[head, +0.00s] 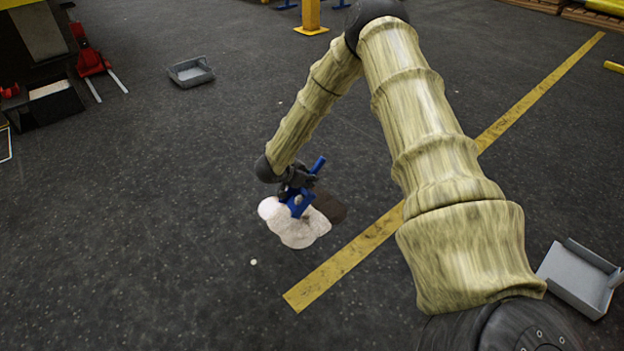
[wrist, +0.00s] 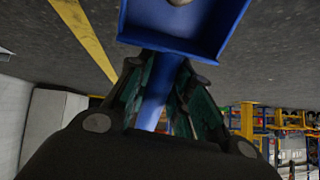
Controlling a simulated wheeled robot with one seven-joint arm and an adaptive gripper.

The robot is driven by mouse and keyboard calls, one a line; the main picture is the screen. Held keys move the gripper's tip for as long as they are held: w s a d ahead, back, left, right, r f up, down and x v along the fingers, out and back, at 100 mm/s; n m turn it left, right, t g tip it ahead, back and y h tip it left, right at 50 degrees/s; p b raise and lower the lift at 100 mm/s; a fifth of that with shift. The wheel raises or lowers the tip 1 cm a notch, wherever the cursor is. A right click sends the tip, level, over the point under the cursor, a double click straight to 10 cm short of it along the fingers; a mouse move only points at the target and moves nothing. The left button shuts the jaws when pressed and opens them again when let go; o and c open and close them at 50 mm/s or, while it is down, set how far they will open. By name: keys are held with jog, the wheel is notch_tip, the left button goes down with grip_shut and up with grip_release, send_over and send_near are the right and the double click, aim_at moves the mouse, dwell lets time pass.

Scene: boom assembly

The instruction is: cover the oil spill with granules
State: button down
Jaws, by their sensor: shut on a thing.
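My gripper (head: 293,178) is shut on the handle of a blue scoop (head: 300,203). The wrist view shows the blue handle (wrist: 155,92) between the fingers, with the scoop's pan (wrist: 185,42) beyond them. A small pale lump (wrist: 180,2) shows at the top edge of that view, in the pan. In the head view the scoop is over the pale granules (head: 298,232), which lie in rounded, overlapping patches on the floor. The dark oil spill (head: 331,208) shows at the right of the granules. Whatever is under the scoop and gripper is hidden.
A grey tray (head: 190,71) lies on the floor at the upper left, and another grey tray (head: 580,277) at the lower right. A yellow floor line (head: 345,264) runs just right of the spill. A small pale spot (head: 253,262) lies on otherwise open floor at the left.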

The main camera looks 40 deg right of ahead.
jog(key=shift+w+p, duration=0.65)
jog(key=shift+w, duration=4)
jog(key=w+d+p, duration=0.1)
jog(key=d+p, duration=0.2)
jog(key=d, duration=1.2)
jog(key=shift+w+d, duration=0.1)
